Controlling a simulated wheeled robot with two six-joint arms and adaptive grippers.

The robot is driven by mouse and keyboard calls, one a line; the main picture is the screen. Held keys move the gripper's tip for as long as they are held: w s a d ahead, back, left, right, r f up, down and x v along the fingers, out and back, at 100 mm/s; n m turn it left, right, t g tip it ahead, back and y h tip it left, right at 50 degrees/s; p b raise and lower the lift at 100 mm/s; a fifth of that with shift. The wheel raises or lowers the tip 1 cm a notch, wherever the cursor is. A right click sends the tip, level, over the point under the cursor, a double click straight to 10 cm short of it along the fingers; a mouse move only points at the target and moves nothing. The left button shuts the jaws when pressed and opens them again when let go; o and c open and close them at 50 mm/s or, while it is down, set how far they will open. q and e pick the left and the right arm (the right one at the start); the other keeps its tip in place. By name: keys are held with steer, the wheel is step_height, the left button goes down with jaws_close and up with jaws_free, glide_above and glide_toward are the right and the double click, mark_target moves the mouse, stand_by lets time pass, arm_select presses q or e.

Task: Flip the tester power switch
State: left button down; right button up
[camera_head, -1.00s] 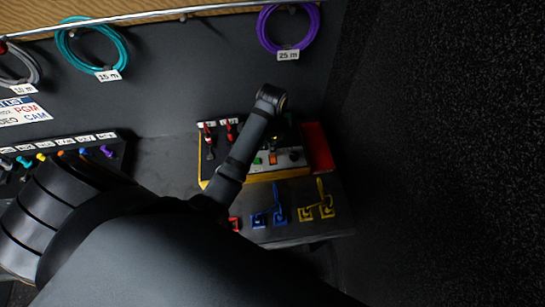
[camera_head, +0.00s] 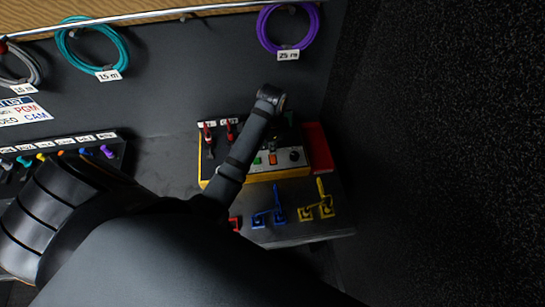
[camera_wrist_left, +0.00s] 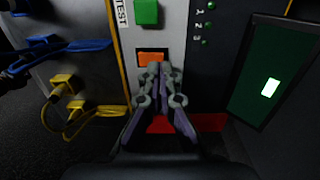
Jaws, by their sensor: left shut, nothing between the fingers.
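The tester (camera_head: 262,178) is a box with a yellow edge, a pale control strip and a dark upper part. Its strip holds a green button (camera_head: 257,161), an orange switch-like piece (camera_head: 272,159) and a dark round part (camera_head: 294,156). No power label is readable. In the left wrist view my left gripper (camera_wrist_left: 160,72) is shut and empty, its tips over the strip just below the orange piece (camera_wrist_left: 150,57); contact cannot be told. The green button (camera_wrist_left: 146,12) shows farther up. The fingers hide the strip beneath them. My left arm covers part of the tester in the head view.
Blue (camera_head: 268,217) and yellow (camera_head: 317,208) plug leads lie along the tester's front. A red panel (camera_head: 318,147) adjoins its right side. A dark green screen (camera_wrist_left: 262,75) stands right of the fingers. Coiled cables (camera_head: 92,48) hang on the back wall.

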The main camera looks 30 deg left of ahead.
arm_select(q)
steer(key=shift+f, duration=1.05)
stand_by(0.4)
step_height(320, 180, up, 7)
steer(key=p, duration=0.9)
steer(key=shift+r, duration=0.1)
stand_by(0.3)
